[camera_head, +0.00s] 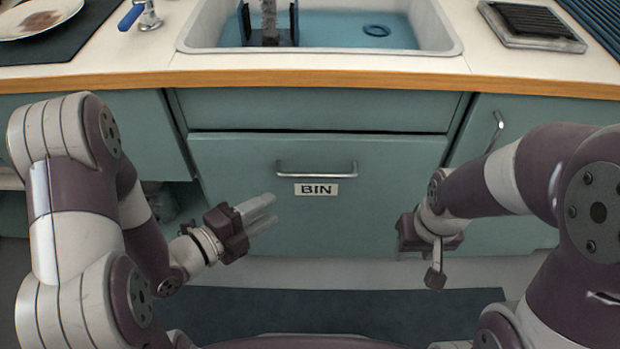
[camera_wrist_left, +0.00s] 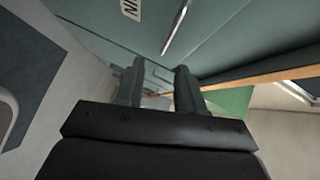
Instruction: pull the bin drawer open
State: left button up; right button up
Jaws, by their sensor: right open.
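The bin drawer (camera_head: 240,165) is a teal front below the sink, with a metal bar handle (camera_head: 316,170) and a white BIN label (camera_head: 316,189). It looks flush with the cabinet. My left gripper (camera_head: 265,213) is open and empty, in front of the drawer, lower left of the handle and apart from it. The left wrist view shows its two fingers (camera_wrist_left: 158,85) spread, with the handle (camera_wrist_left: 175,27) and part of the label (camera_wrist_left: 131,9) beyond them. My right gripper (camera_head: 434,277) is open, points down at the drawer's lower right, and looks empty.
The sink (camera_head: 440,30) holds water, a blue ring (camera_head: 376,30) and a dark rack (camera_head: 285,35). The wooden counter edge (camera_head: 330,78) runs above the drawer. A cabinet door with a handle (camera_head: 497,130) is on the right. A dark mat (camera_head: 300,312) lies on the floor.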

aim_at(313, 177)
pick_arm(q)
jog(key=shift+m, duration=0.5)
jog(key=b+x, duration=0.1)
jog(key=x, duration=0.3)
jog(key=b+x, duration=0.1)
jog(key=x, duration=0.3)
jog(key=r+b+x, duration=0.1)
jog(key=b+x, duration=0.1)
jog(key=x, duration=0.2)
jog(key=shift+w+d+r, duration=0.1)
jog(key=shift+w+d, duration=0.15)
jog(key=shift+w, duration=0.1)
jog(key=shift+c, duration=0.3)
grip_shut()
